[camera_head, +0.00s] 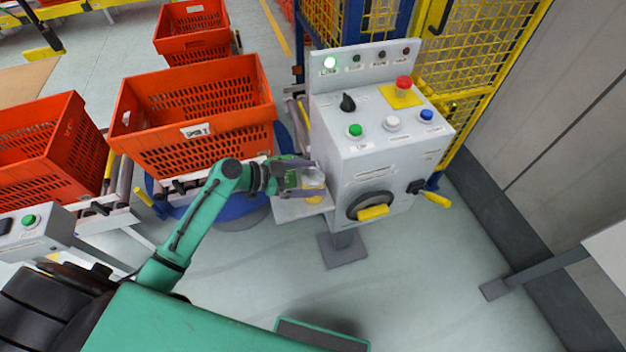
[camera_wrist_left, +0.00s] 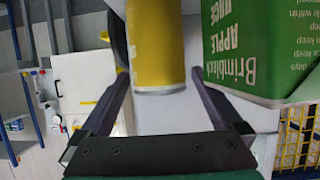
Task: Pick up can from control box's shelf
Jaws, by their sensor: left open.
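The can (camera_wrist_left: 157,45) is yellow with a pale metal end. In the left wrist view it stands between the two fingers of my left gripper (camera_wrist_left: 162,88), with a gap on each side. In the head view the can (camera_head: 313,190) is on the small shelf (camera_head: 292,211) at the left side of the grey control box (camera_head: 380,150). My left gripper (camera_head: 314,178) reaches in from the left and is open around the can, partly hiding it. My right gripper is not in view.
A green juice carton (camera_wrist_left: 255,45) stands close beside the can, by the right finger in the wrist view. An orange tote (camera_head: 195,115) is on the conveyor behind my left arm. A yellow fence (camera_head: 470,75) stands behind the control box. The floor in front is clear.

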